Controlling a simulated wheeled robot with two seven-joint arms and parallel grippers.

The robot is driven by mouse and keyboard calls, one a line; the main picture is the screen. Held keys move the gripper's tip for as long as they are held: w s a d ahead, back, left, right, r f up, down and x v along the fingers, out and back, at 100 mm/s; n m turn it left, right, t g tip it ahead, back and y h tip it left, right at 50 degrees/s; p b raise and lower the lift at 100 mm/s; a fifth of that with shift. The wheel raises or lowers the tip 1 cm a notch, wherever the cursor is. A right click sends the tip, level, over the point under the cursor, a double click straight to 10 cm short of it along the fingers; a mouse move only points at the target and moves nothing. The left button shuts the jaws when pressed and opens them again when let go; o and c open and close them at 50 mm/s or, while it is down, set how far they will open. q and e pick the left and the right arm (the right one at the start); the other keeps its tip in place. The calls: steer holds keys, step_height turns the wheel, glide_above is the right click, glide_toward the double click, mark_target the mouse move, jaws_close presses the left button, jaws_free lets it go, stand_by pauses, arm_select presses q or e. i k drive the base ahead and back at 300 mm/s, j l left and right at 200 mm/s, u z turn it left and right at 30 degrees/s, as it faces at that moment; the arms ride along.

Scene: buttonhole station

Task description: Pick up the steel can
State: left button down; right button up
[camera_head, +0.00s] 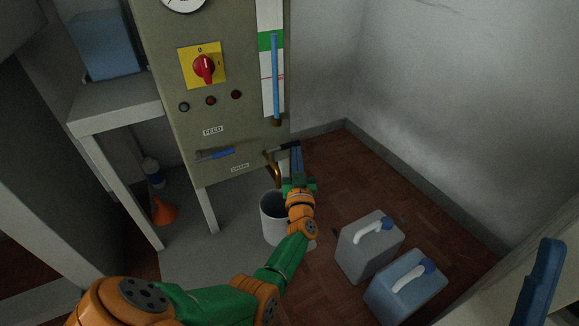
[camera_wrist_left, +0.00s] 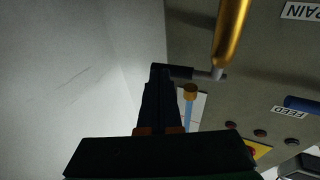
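The can (camera_head: 271,220), a pale grey open cylinder, stands on the floor under the brass drain spout (camera_head: 274,174), below the cabinet. My left gripper (camera_head: 296,151) is above and to the right of the can, with its fingers close together at the black drain lever (camera_head: 284,148). In the left wrist view the fingertips (camera_wrist_left: 160,78) meet the end of the lever (camera_wrist_left: 182,72). I cannot tell whether the lever is between the fingers. The can is apart from the fingers, and my left wrist partly covers its right side.
Two grey-blue jerrycans (camera_head: 368,246) (camera_head: 405,287) stand right of the can. The cabinet (camera_head: 225,110) has a red switch (camera_head: 204,68) and a blue feed lever (camera_head: 216,154). An orange funnel (camera_head: 164,210) and small bottle (camera_head: 154,172) are under the left shelf.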

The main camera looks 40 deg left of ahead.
mark_target(275, 219)
steer(key=k+l, duration=0.15)
steer(key=l, duration=0.2)
steer(key=k+l, duration=0.2)
steer(key=l, duration=0.2)
steer(key=k+l, duration=0.15)
steer(key=l, duration=0.2)
